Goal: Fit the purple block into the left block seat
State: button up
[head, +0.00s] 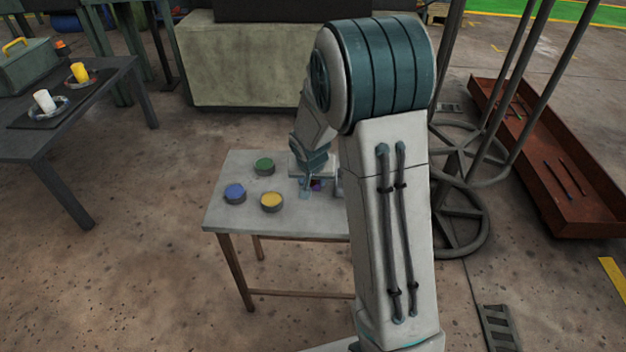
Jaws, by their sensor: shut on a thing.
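The purple block (316,185) shows as a small patch of colour low between the fingers of my gripper (311,188). My gripper is shut on it, over the right part of the small grey table (289,220). My arm hides much of the table's right side. I cannot make out the left block seat, and I cannot tell whether the block touches anything below it.
A green round piece (264,166), a blue one (235,193) and a yellow one (272,201) stand left of my gripper. A dark bench (60,125) is at far left. A rusty tray (560,160) and round-based stands (462,150) are at right.

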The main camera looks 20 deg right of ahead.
jog(key=shift+f, duration=0.1)
jog(key=o, duration=1.2)
